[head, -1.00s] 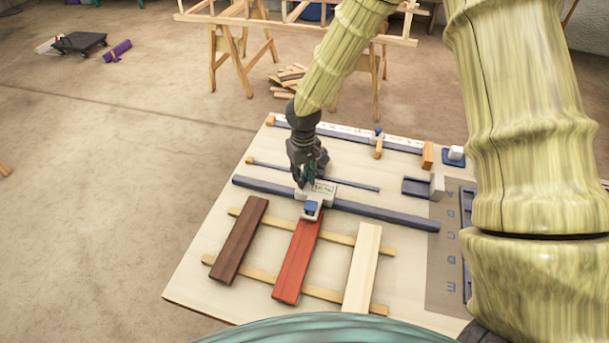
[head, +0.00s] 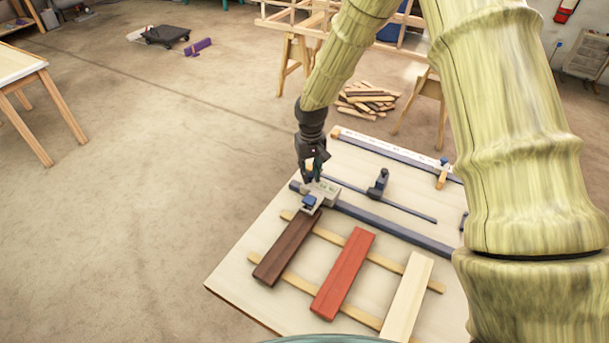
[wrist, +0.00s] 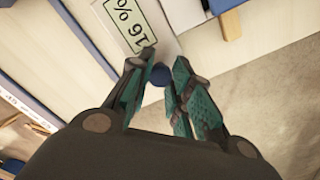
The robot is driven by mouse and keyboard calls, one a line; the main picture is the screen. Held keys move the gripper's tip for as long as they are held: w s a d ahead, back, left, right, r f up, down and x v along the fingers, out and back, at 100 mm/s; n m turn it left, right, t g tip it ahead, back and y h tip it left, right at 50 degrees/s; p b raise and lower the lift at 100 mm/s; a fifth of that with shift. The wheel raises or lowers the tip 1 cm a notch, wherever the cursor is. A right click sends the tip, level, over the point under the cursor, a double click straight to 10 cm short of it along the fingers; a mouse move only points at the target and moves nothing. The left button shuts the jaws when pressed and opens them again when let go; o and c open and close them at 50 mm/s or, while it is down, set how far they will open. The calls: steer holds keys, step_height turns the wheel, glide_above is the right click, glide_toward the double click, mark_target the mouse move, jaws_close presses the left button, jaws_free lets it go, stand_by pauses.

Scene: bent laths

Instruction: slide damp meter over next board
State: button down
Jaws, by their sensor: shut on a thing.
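The damp meter (head: 324,191) is a pale grey block with a small display and a blue front piece. It sits at the left end of the blue rail (head: 385,226), its front over the top end of the dark brown board (head: 287,248). The red board (head: 343,274) and cream board (head: 409,299) lie to the right, clear of it. My gripper (head: 309,178) is at the meter's back side. In the wrist view its fingers (wrist: 160,82) are closed around a small round blue knob (wrist: 160,74). The meter's display (wrist: 125,24) there appears to read 16 %, upside down.
The boards lie across two thin laths (head: 328,237) on a pale work panel (head: 243,279). Behind are a thin rail with a dark blue slider (head: 378,183) and a white scale strip (head: 392,150). Sawhorses and a wood pile (head: 368,98) stand beyond.

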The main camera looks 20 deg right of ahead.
steer(key=shift+d, duration=0.1)
steer(key=c, duration=1.3)
jaws_free()
steer(key=shift+o, duration=0.2)
step_height(320, 180, up, 12)
